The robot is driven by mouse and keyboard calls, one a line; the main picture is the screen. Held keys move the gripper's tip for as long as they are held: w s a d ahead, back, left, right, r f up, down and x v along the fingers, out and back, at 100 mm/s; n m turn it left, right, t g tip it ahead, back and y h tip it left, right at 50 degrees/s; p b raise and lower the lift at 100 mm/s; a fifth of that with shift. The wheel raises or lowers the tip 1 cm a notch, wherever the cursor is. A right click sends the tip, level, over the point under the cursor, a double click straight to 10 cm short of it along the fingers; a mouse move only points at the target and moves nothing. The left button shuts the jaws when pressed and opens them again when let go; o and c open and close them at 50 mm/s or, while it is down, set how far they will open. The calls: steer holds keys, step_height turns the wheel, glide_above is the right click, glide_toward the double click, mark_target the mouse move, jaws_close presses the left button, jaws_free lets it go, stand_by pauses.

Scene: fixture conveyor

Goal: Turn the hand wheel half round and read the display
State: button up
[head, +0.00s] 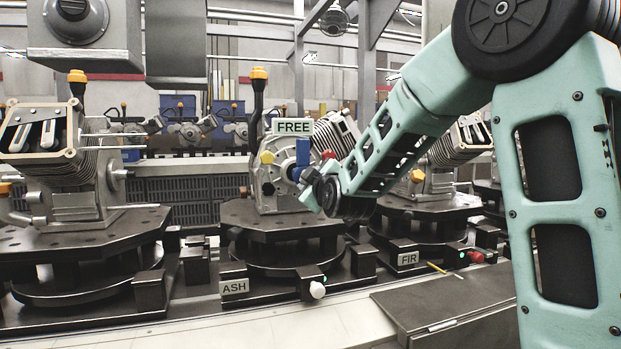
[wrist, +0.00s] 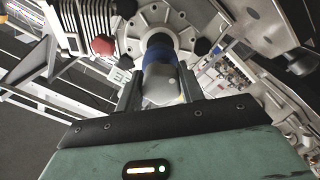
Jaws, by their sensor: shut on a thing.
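The hand wheel (head: 282,178) is a pale round disc on the front of the middle machine, with a yellow knob at its left and a red knob at its right. It also fills the top of the wrist view (wrist: 187,18). My gripper (head: 316,188) is at the wheel's right side, partly hidden by my own arm. In the wrist view my gripper (wrist: 160,92) is shut on a grey handle (wrist: 163,84) with a blue collar (wrist: 160,52), in front of the disc. The display (head: 293,126) above the wheel reads FREE.
A lever with an orange top (head: 258,85) stands left of the display. A plate marked ASH (head: 234,287) is below this machine, with a white knob (head: 317,290) beside it. A FIR plate (head: 408,259) marks the right station. Another machine (head: 75,165) stands at the left.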

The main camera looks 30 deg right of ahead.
steer(key=shift+f+n, duration=0.1)
steer(key=shift+n, duration=0.7)
steer(key=o, duration=1)
